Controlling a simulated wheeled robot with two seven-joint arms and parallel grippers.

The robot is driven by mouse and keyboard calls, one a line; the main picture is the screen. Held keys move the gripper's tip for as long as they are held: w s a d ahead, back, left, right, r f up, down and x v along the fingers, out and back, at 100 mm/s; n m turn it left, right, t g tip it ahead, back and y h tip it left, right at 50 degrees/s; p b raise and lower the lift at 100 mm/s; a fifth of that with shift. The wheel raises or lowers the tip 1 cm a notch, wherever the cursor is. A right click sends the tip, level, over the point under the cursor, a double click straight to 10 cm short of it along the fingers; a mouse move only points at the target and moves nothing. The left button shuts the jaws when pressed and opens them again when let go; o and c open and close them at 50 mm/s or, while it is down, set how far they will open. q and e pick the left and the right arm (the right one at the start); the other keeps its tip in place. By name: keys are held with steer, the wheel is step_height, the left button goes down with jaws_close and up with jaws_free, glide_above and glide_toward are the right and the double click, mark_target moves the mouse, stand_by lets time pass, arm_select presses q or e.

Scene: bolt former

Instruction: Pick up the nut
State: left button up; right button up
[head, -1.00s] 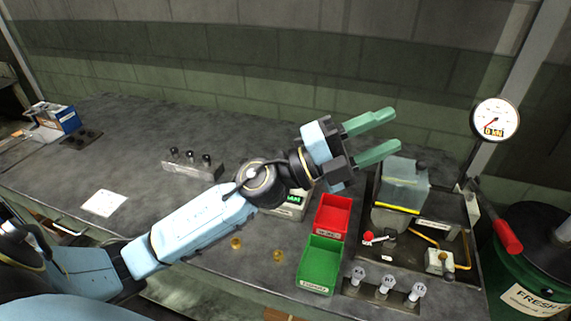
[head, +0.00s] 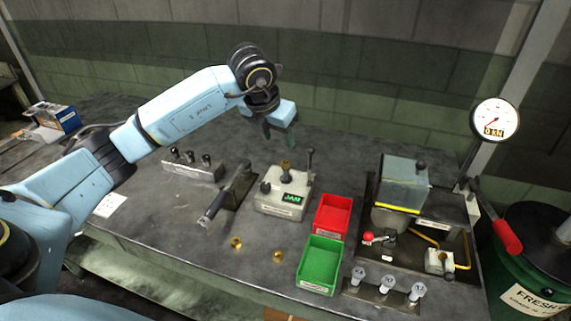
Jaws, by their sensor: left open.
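Two small brass-coloured pieces lie on the bench near its front edge, one on the left (head: 236,243) and one on the right (head: 278,256). Another brass-coloured piece (head: 286,168) sits upright on top of a box-shaped device with a green display (head: 284,195). They are too small for me to tell which is the nut. My left gripper (head: 280,138) hangs with its fingers downward, above and behind the device, apart from the brass piece on it. It is open, with nothing seen between its fingers. My right gripper is out of view.
A red bin (head: 334,214) and a green bin (head: 320,263) stand right of the device. A press with a clear guard (head: 404,185) and a gauge (head: 495,119) are farther right. A dark lever tool (head: 228,196) and a block with knobs (head: 192,166) stand left.

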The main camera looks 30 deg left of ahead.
arm_select(q)
glide_toward(285, 162)
steer(key=x, duration=0.3)
steer(key=shift+x, duration=2.55)
steer(key=shift+s, duration=0.1)
steer(key=shift+c, duration=0.5)
jaws_close()
